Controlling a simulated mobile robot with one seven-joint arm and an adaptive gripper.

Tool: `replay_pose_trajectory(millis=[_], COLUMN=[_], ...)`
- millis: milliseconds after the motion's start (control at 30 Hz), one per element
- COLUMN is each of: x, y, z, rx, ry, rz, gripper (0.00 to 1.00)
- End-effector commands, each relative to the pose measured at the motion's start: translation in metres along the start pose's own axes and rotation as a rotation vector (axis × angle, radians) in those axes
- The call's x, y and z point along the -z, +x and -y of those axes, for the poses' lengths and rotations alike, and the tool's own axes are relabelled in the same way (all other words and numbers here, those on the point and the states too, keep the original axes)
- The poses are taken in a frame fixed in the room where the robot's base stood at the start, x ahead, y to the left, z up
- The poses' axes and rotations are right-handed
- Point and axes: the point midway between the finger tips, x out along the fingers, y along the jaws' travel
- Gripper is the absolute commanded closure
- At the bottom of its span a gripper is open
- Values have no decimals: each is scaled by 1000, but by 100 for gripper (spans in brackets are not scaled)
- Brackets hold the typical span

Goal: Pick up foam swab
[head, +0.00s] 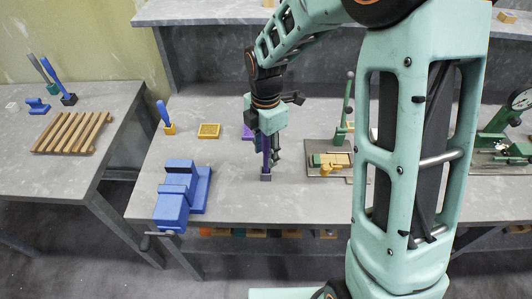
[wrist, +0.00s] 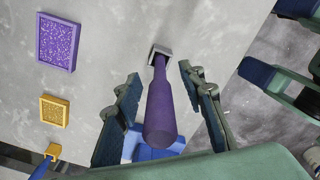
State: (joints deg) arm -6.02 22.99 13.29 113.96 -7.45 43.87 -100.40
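A swab with a purple handle and a small grey square head (head: 266,177) stands upright on the grey bench, below my gripper. It also shows in the wrist view (wrist: 160,108), its handle rising towards the camera. I take it to be the foam swab. My gripper (wrist: 160,74) is open, with one finger on each side of the purple handle and a gap on both sides. In the head view my gripper (head: 270,152) points down at the handle and partly hides it.
A blue vise (head: 178,198) stands left at the bench's front edge. A green press (head: 342,128) stands right. A slatted rack (head: 72,132) is on the left table.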

Motion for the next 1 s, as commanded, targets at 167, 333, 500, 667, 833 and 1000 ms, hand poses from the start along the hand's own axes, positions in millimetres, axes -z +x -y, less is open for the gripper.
replay_pose_trajectory(millis=[167,333,500,667,833,1000], x=[0,0,0,0,0,0], y=[12,13,12,12,12,10], z=[0,0,0,0,0,0], rx=[1,0,0,0,0,-1], ry=[0,0,0,0,0,0], rz=[0,0,0,0,0,0], gripper=[63,63,80,97,100,100])
